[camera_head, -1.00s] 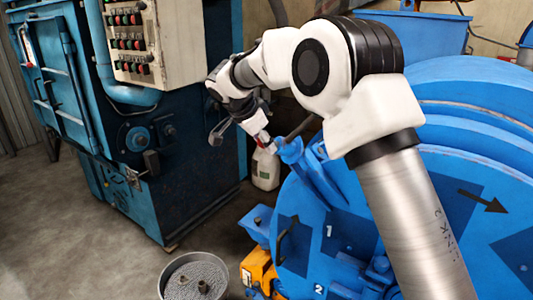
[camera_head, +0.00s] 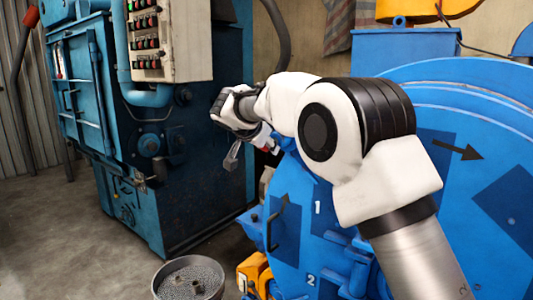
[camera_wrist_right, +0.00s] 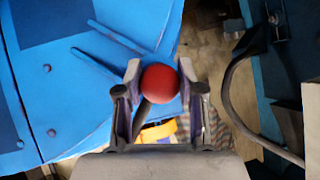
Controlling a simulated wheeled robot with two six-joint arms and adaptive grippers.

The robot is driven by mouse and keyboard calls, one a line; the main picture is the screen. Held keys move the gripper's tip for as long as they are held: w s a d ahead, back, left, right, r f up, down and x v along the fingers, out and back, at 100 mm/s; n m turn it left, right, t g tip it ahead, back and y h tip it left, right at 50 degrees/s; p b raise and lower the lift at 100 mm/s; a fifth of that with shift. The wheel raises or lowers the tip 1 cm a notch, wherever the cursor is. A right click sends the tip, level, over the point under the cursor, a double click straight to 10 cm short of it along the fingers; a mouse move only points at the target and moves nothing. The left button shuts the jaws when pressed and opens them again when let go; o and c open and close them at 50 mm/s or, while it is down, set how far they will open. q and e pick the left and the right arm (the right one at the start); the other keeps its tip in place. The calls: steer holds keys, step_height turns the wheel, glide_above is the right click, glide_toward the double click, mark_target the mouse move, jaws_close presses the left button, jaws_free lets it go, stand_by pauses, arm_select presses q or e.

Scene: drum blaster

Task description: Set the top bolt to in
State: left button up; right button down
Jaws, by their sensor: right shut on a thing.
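My right gripper (camera_wrist_right: 162,90) is shut on a red ball knob (camera_wrist_right: 160,83), with one finger on each side of it in the wrist view. A dark rod (camera_wrist_right: 140,118) shows just below the knob, partly hidden by the fingers. In the head view my right gripper (camera_head: 268,148) is at the upper left edge of the big blue drum (camera_head: 430,95), by a blue bracket (camera_head: 287,142). The knob and the bolt are mostly hidden there by the arm and wrist. My left gripper is not in view.
A dark blue machine (camera_head: 190,140) with a button panel (camera_head: 172,40) stands at the left. A round metal basin (camera_head: 160,292) holding small grey pieces is on the floor. Open floor lies at the lower left.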

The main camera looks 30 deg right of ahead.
steer(key=shift+f, duration=0.2)
steer(key=c, duration=0.8)
jaws_free()
steer(key=shift+s, duration=0.1)
steer(key=shift+o, duration=0.4)
steer(key=shift+d, duration=0.2)
steer(key=shift+a+r, duration=0.1)
steer(key=shift+s+a+r, duration=0.1)
steer(key=shift+a+r, duration=0.1)
steer(key=v, duration=1.1)
steer(key=shift+s+r, duration=0.1)
